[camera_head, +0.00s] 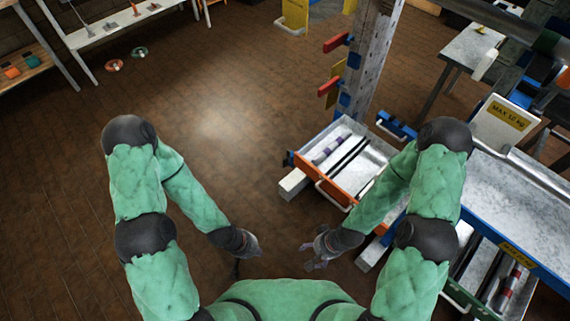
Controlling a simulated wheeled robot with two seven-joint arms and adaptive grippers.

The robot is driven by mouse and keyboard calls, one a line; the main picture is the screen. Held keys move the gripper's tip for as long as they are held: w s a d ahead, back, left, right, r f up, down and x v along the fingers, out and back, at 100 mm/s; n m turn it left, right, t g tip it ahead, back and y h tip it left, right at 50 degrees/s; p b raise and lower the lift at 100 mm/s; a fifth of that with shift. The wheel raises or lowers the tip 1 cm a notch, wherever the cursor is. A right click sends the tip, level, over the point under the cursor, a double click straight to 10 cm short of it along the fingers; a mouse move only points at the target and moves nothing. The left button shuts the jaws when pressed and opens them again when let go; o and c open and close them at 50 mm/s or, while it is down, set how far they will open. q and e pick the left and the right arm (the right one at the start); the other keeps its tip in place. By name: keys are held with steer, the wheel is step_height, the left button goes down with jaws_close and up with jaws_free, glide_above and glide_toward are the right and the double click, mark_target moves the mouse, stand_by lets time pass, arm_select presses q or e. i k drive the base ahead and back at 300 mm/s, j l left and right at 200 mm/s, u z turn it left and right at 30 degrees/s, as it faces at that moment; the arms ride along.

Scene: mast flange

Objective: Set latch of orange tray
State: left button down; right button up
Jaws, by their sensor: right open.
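The orange tray (318,182) stands right of centre, with an orange front wall, a pale handle and metal inside. It holds a purple-and-white striped cylinder (328,151) and dark bars. A small dark blue part (289,158) sits at its left front corner; I cannot tell whether it is the latch or how it is set. My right gripper (312,258) is open and empty, below and apart from the tray. My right arm hides part of the tray's right side. My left gripper (246,254) hangs low over the floor, left of the tray, with its fingers too small to read.
A grey mast (369,65) with red, yellow and blue tabs rises behind the tray. A blue-edged metal bench (502,199) stands at the right, with another tray (490,275) below it. Brown floor (215,115) is clear at the left.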

mark_target(286, 162)
steer(key=i+j, duration=0.15)
steer(key=j, duration=0.2)
steer(key=i+j+z, duration=0.15)
steer(key=j, duration=0.15)
steer(key=i+j, duration=0.15)
steer(key=j, duration=0.2)
steer(key=i+j+z, duration=0.1)
steer(key=j, duration=0.25)
steer(key=i+j, duration=0.15)
steer(key=j, duration=0.25)
steer(key=i+j+z, duration=0.15)
steer(key=j, duration=0.2)
steer(key=i+j, duration=0.1)
steer(key=j, duration=0.25)
steer(key=z, duration=0.05)
